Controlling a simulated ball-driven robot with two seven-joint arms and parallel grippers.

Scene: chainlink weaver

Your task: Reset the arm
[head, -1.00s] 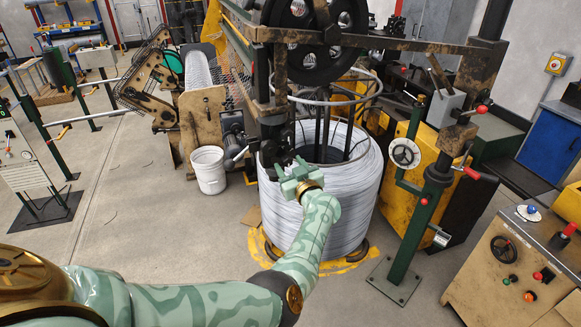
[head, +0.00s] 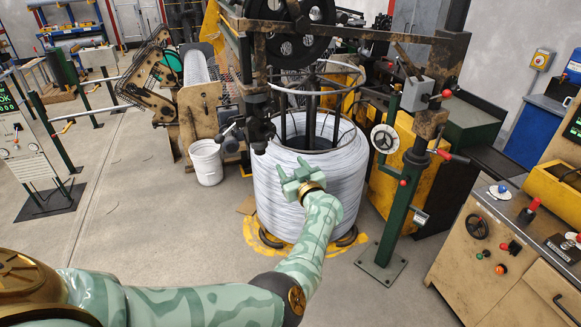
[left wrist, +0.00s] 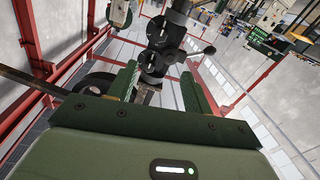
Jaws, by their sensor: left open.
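My left gripper (head: 291,178) is raised in the middle of the head view, in front of the large coil of pale wire (head: 306,196). Its jaws are open and nothing is between them. In the left wrist view its two green fingers (left wrist: 162,88) stand apart, with a dark jointed metal part (left wrist: 166,52) of the machine seen behind the gap. I cannot tell how far the gripper is from the coil. My right gripper is not in view.
A white bucket (head: 206,162) stands on the floor left of the coil. A green post with a handwheel (head: 385,139) stands right of it. A control console (head: 500,240) is at the right. The floor at left is open (head: 115,190).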

